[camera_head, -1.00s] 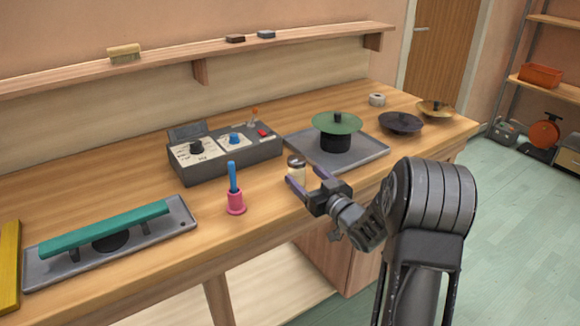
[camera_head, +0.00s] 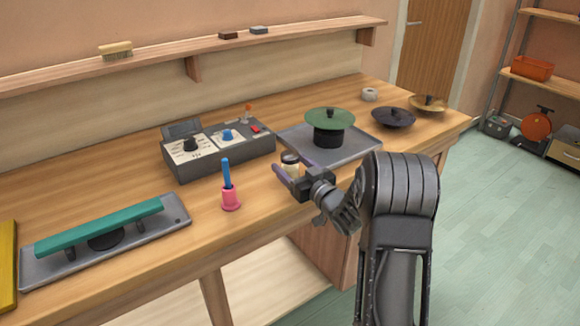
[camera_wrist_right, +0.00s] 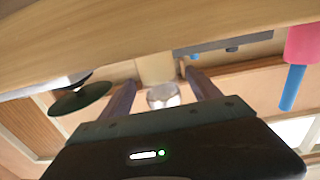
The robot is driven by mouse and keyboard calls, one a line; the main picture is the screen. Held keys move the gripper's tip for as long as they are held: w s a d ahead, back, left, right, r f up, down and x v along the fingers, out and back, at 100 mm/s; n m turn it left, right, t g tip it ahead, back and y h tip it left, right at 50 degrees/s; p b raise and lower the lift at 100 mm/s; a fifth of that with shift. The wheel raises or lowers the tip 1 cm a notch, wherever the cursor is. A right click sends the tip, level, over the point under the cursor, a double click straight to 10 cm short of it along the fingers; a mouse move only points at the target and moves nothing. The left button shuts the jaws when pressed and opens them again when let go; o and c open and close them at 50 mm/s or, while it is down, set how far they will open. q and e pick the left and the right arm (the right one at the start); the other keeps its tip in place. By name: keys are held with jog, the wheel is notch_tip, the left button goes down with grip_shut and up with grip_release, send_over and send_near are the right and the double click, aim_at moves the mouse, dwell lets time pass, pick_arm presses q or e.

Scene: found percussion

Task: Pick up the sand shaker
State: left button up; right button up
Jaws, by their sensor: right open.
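In the right wrist view the shaker's shiny cap (camera_wrist_right: 163,96) lies between the two fingers (camera_wrist_right: 163,88), with visible gaps at the cap. Contact with the body cannot be told. My left gripper is not in view.
A pink holder with a blue handle (camera_head: 230,199) stands just left of the shaker. A grey control box (camera_head: 218,158) is behind. A grey tray (camera_head: 368,153) with a green disc on a black drum (camera_head: 329,121) is to the right. The bench front between the pink holder and the green bar (camera_head: 100,228) is clear.

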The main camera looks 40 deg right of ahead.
jog(key=w, duration=0.3)
jog(key=shift+w+d+p, duration=0.15)
jog(key=shift+w+p, duration=0.2)
jog(key=shift+w, duration=0.05)
jog(key=shift+c, duration=0.3)
grip_shut()
dwell(0.5)
